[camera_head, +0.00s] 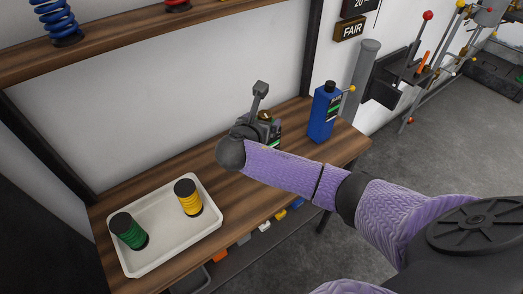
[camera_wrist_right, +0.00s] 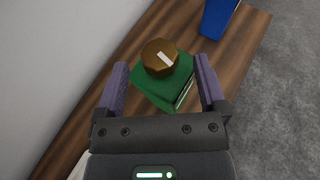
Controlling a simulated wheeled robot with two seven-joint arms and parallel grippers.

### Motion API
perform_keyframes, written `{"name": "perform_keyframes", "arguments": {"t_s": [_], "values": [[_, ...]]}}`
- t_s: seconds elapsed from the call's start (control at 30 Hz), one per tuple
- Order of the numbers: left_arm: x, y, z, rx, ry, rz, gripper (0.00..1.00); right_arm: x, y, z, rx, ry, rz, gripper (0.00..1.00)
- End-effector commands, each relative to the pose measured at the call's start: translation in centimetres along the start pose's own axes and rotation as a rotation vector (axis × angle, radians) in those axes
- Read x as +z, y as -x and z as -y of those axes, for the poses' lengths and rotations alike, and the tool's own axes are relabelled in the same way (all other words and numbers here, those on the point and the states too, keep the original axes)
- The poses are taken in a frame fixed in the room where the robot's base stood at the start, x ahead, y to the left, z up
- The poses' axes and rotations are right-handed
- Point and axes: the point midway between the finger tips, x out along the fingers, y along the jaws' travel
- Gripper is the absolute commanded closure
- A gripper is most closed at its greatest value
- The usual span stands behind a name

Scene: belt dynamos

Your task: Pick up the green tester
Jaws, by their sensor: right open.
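The green tester (camera_wrist_right: 165,88) is a green box with a brown knob on top that bears a white mark. It stands on the wooden bench. In the head view, my right gripper and wrist hide most of the tester (camera_head: 275,130), and only a part shows beside them. My right gripper (camera_wrist_right: 161,72) is open, with one purple finger on each side of the tester in the wrist view. I cannot tell whether either finger touches it, or how far down the fingers reach. In the head view the right gripper (camera_head: 260,128) is over the bench's back half. My left gripper is not in view.
A blue bottle (camera_head: 323,112) stands right of the tester; its base shows in the wrist view (camera_wrist_right: 217,18). A white tray (camera_head: 165,246) holds a green spool (camera_head: 129,231) and a yellow spool (camera_head: 188,198). The wooden bench (camera_head: 225,205) is bare between tray and tester.

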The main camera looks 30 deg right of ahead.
Motion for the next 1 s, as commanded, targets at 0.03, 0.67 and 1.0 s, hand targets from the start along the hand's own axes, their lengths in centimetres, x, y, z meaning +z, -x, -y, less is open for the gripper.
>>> {"name": "perform_keyframes", "arguments": {"t_s": [0.03,0.67,1.0], "values": [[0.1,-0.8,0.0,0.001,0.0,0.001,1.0,-0.2,-1.2,0.1,-0.003,0.0,0.0,0.1],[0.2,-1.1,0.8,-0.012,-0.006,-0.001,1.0,0.0,-2.7,0.1,0.001,0.001,-0.004,0.71],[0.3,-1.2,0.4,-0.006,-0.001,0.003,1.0,-0.1,-2.7,0.1,0.0,0.003,-0.006,1.0]]}}
